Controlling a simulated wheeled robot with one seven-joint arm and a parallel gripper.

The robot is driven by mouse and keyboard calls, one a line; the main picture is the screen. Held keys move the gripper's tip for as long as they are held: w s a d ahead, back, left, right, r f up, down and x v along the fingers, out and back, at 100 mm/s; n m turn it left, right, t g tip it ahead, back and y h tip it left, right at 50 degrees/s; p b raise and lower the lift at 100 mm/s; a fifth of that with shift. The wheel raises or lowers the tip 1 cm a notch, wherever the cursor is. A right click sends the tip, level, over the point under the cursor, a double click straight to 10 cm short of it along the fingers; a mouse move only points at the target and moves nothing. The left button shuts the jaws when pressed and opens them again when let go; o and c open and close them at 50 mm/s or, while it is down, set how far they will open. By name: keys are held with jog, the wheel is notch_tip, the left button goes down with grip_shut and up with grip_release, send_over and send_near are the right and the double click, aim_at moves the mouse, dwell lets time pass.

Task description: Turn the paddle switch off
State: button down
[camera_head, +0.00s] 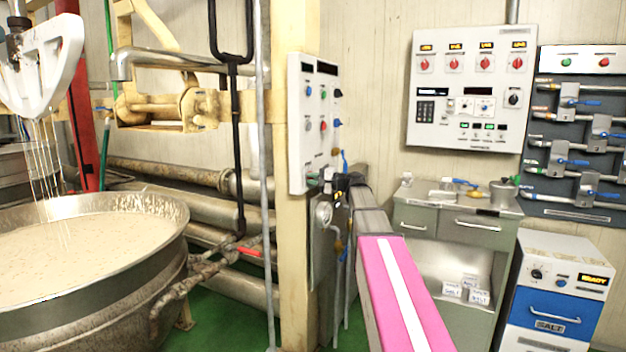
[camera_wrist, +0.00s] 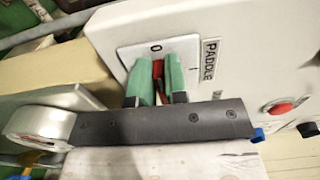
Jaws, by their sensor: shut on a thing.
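The paddle switch (camera_wrist: 157,69) is a small red lever on a white plate in the wrist view. A "PADDLE" label (camera_wrist: 209,62) is beside the plate. A "0" mark is printed near the lever's far end. My gripper (camera_wrist: 156,66) has green fingers, one on each side of the lever, and is shut on it. In the head view my gripper (camera_head: 329,184) is at the lower end of the narrow white control panel (camera_head: 297,130). The switch itself cannot be made out there.
A red button (camera_wrist: 280,108) and a blue knob (camera_wrist: 257,135) are close by on the same panel. A large kettle (camera_head: 110,285) stands at the left. A grey cabinet (camera_head: 418,222) and a wall control box (camera_head: 425,130) are at the right.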

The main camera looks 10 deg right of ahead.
jog(key=shift+s, duration=0.1)
dwell(0.5)
jog(key=c, duration=1.1)
grip_release()
jog(key=shift+c, duration=0.2)
jog(key=shift+d, duration=0.1)
jog(key=v, duration=1)
jog(key=shift+s+d, duration=0.2)
jog(key=shift+d, duration=0.05)
jog(key=shift+f, duration=0.1)
